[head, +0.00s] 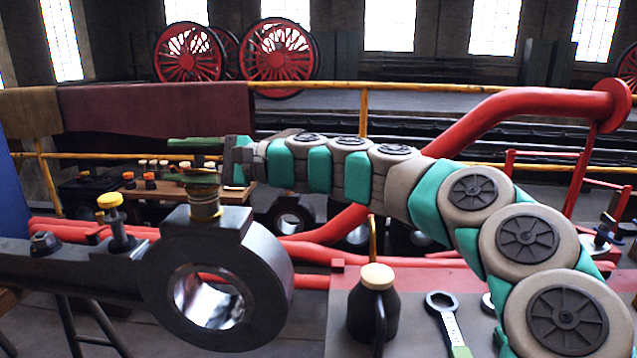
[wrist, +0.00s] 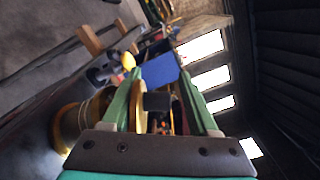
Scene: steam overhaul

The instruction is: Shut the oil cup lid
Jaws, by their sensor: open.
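The brass oil cup (head: 204,204) stands upright on top of the dark rod's large ring end (head: 225,255). My gripper (head: 190,160) is level at the cup's top, with one green finger above the other and a gap between them. In the wrist view, my gripper (wrist: 158,85) is open, and a thin golden disc (wrist: 139,105) with a dark block (wrist: 157,103) shows between the fingers; it looks like the lid. The cup body (wrist: 72,125) shows outside the left finger. Whether a finger touches the lid, and the lid's exact angle, I cannot tell.
A yellow-capped fitting (head: 111,205) stands on the rod left of the cup. A yellow rail (head: 400,88) runs behind my arm. Several small bottles stand behind the rod.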

